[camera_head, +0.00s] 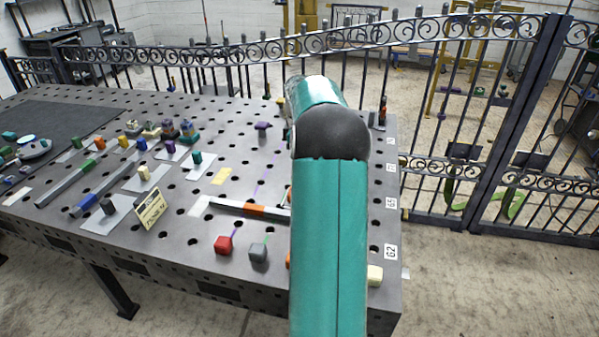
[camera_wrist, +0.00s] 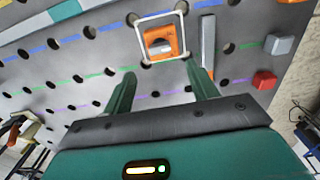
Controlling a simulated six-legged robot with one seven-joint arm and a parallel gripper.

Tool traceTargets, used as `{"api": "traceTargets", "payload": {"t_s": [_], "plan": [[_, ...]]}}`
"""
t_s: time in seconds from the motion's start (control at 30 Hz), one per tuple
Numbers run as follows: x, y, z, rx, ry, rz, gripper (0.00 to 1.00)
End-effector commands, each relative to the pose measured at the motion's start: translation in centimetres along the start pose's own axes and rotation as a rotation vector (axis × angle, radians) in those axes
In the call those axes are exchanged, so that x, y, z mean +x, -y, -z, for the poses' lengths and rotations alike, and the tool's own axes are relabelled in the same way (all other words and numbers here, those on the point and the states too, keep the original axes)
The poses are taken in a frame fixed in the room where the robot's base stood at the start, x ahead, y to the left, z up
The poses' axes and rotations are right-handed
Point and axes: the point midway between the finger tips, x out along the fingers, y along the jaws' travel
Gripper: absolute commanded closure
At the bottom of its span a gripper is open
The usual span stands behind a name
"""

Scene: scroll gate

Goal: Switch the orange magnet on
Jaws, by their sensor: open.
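The orange magnet (camera_wrist: 164,42) shows in the wrist view as a square orange block with a dark and pale knob on its face. A white square outline surrounds it on the perforated table. My gripper (camera_wrist: 160,69) is open, its two green fingers apart and pointing toward the magnet. The magnet lies just beyond the fingertips, roughly centred between them, with nothing held. The knob's exact setting is too small to tell. In the head view my teal arm hides the gripper and I cannot make out the magnet.
A grey bar (camera_wrist: 207,45) with an orange end lies right beside the magnet. A red cube (camera_wrist: 264,80) and a grey cube (camera_wrist: 280,45) stand further right. The head view shows the crowded table (camera_head: 180,258) and a metal gate (camera_head: 440,120) behind it.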

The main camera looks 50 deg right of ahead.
Motion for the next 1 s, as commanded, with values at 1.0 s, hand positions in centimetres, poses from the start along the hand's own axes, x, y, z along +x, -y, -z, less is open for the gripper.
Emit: {"api": "traceTargets", "payload": {"t_s": [1.0], "plan": [[-5.0,0.3,0.4,0.0,-0.001,-0.004,0.42]]}}
